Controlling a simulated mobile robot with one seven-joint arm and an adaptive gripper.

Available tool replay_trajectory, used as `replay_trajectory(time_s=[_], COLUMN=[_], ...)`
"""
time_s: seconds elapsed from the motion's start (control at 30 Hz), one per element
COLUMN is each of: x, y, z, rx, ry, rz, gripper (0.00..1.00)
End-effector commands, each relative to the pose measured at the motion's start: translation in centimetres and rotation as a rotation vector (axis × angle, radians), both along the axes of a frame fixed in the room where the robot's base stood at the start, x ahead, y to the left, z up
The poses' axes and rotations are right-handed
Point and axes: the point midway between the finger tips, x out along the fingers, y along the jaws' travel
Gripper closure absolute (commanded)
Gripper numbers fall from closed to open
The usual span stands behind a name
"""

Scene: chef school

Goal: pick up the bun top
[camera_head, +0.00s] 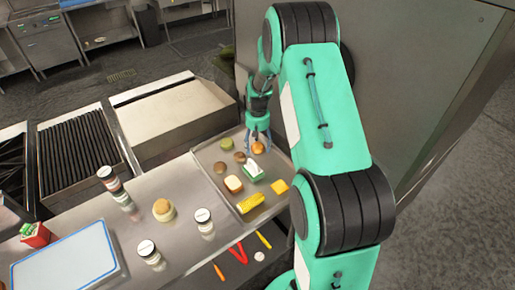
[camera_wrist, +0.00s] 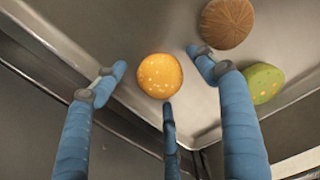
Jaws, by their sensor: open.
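The bun top (camera_head: 258,148) is a round orange-brown bun in the tray's far right corner. In the wrist view the bun top (camera_wrist: 160,77) shows pale seeds on its surface. My gripper (camera_head: 259,141) is over it, pointing down. In the wrist view my gripper (camera_wrist: 157,66) has its blue fingers spread, with the bun between the left and right ones and the middle finger's tip just below its edge. The fingers do not close on it. Whether any finger touches it I cannot tell.
The metal tray (camera_head: 205,154) also holds brown patties (camera_head: 239,157), a green round item (camera_head: 226,143), a white-and-green item (camera_head: 253,169), a corn cob (camera_head: 250,203) and a yellow slice (camera_head: 280,187). In the wrist view a brown patty (camera_wrist: 228,22) and the green item (camera_wrist: 263,83) lie close to the right finger.

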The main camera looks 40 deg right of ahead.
Motion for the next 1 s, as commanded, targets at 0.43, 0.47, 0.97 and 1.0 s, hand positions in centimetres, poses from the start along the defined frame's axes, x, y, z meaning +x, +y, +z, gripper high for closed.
replay_trajectory(time_s=[0.43, 0.47, 0.97, 1.0], x=[0.0, 0.0, 0.0, 0.0], y=[0.0, 0.0, 0.0, 0.0], z=[0.0, 0.0, 0.8, 1.1], rx=[0.0, 0.0, -0.001, -0.001], ry=[0.0, 0.0, -0.002, -0.002], rz=[0.0, 0.0, 0.0, 0.0], gripper=[0.69, 0.69, 0.69, 0.69])
